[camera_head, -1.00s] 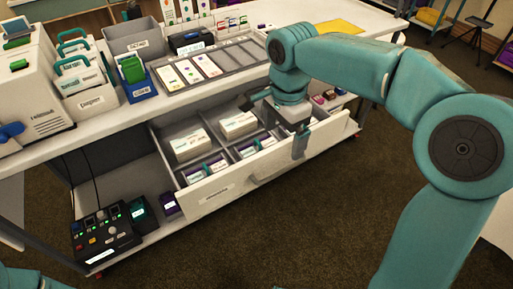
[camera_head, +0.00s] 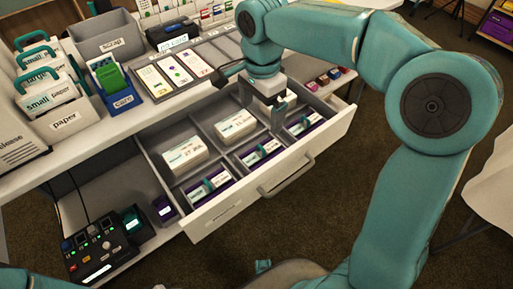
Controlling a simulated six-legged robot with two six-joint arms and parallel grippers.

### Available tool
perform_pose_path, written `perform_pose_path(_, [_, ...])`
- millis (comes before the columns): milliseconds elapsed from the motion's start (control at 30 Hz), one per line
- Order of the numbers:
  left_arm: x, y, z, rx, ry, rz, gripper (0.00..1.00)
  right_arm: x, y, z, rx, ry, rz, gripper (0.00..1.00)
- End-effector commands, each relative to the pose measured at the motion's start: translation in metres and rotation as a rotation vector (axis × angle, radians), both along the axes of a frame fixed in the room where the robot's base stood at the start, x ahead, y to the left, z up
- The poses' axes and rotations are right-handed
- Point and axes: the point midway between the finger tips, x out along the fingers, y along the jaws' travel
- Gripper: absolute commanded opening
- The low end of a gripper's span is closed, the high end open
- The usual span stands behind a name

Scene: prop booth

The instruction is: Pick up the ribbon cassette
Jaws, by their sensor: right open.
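The drawer (camera_head: 230,207) stands open under the counter, divided into compartments. Its front row holds several purple, white and teal pieces that look like ribbon cassettes: one at the left (camera_head: 208,189), one in the middle (camera_head: 262,152) and one at the right (camera_head: 305,126). My right gripper (camera_head: 278,118) is open and empty, pointing down over the right part of the drawer. Its fingers are close to the middle and right cassettes; I cannot tell whether they touch anything. My left gripper is out of view.
White card packs (camera_head: 186,154) fill back compartments, with another pack (camera_head: 236,126) beside them. The drawer handle (camera_head: 287,177) sticks out in front. A black control box (camera_head: 98,246) is on the lower shelf. Card trays (camera_head: 170,76) lie on the counter. The floor in front is clear.

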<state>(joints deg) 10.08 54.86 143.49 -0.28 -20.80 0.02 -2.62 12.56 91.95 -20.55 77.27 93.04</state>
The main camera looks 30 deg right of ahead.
Motion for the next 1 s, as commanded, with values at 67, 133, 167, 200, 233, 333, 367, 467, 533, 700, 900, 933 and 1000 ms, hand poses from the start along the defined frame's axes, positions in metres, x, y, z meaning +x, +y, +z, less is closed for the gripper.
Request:
perform_pose_path(67, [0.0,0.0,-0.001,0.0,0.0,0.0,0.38,-0.002,0.0,-0.003,0.0,0.0,0.0,1.0])
perform_pose_path(133, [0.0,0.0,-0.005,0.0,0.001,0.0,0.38,-0.004,0.0,-0.012,0.0,0.003,0.0,1.0])
perform_pose_path(167, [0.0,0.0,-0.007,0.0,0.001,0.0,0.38,-0.005,0.0,-0.018,0.0,0.003,0.0,1.0])
perform_pose_path(200, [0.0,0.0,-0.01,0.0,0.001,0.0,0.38,-0.006,-0.001,-0.028,0.0,0.005,0.0,1.0])
perform_pose_path(233, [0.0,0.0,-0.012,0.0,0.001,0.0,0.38,-0.007,-0.001,-0.035,0.0,0.004,-0.001,1.0])
perform_pose_path(333, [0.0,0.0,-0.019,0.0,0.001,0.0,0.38,-0.009,0.0,-0.06,0.0,0.004,0.0,1.0])
perform_pose_path(367, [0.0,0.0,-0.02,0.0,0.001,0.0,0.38,-0.009,0.0,-0.067,0.0,0.006,0.0,1.0])
perform_pose_path(467, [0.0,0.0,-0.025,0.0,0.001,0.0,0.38,-0.01,-0.001,-0.088,0.0,0.004,0.0,1.0])
perform_pose_path(533, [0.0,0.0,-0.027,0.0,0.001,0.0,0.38,-0.009,0.0,-0.099,0.0,0.003,0.001,1.0])
perform_pose_path(700, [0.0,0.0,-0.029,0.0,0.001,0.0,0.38,-0.008,-0.001,-0.112,0.0,0.001,0.0,1.0])
perform_pose_path(900, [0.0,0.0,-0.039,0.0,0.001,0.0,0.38,-0.007,0.0,-0.142,0.0,0.004,0.0,1.0])
perform_pose_path(933, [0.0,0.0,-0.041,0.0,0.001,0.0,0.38,-0.007,0.001,-0.147,0.0,0.004,0.0,1.0])
perform_pose_path(1000, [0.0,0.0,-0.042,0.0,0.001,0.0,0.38,-0.006,0.001,-0.156,0.0,0.003,0.0,1.0])
